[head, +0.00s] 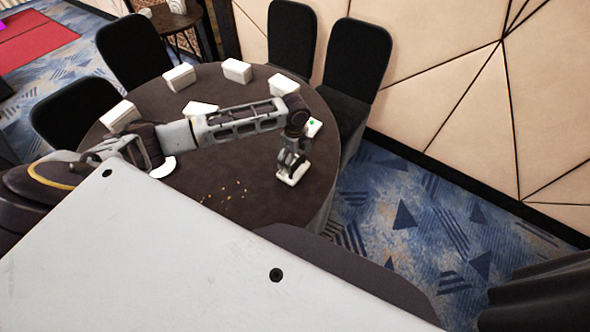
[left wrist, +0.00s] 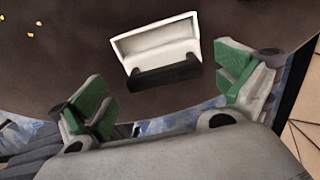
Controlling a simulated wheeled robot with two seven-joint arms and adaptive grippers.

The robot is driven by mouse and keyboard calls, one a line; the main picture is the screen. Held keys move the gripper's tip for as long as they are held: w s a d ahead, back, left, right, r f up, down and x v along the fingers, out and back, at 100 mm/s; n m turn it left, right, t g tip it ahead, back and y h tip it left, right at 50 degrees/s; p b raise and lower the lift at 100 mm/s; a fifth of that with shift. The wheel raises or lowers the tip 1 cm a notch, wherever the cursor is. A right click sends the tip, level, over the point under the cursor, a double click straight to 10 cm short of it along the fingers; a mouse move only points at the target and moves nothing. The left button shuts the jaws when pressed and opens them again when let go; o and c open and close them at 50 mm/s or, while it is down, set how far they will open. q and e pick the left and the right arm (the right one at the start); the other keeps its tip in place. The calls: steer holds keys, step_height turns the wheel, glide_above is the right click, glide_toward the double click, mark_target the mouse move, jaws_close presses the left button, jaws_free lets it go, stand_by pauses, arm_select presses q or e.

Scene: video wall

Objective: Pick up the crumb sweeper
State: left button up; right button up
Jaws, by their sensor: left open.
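The crumb sweeper (left wrist: 158,48) is a small white, box-like tool with a dark strip along its near edge. It lies on the dark round table (head: 240,150), near the right edge in the head view, where its white body (head: 293,174) shows below my left gripper. My left gripper (head: 291,160) points down over it. In the left wrist view the open green-padded fingers (left wrist: 165,88) stand apart to either side of the sweeper's near end, with nothing between them held. My right gripper is not in view.
Yellow crumbs (head: 230,194) lie on the table left of the sweeper. Several white boxes, one at the back (head: 237,70), stand around the tabletop. Dark chairs (head: 357,65) surround the far side, and a panelled wall (head: 460,90) is at the right.

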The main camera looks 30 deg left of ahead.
mark_target(296, 161)
arm_select(q)
steer(key=shift+d+f, duration=0.15)
steer(key=shift+f, duration=2.25)
steer(key=shift+c, duration=0.3)
steer(key=c, duration=0.9)
steer(key=shift+r, duration=0.15)
steer(key=shift+r, duration=4.9)
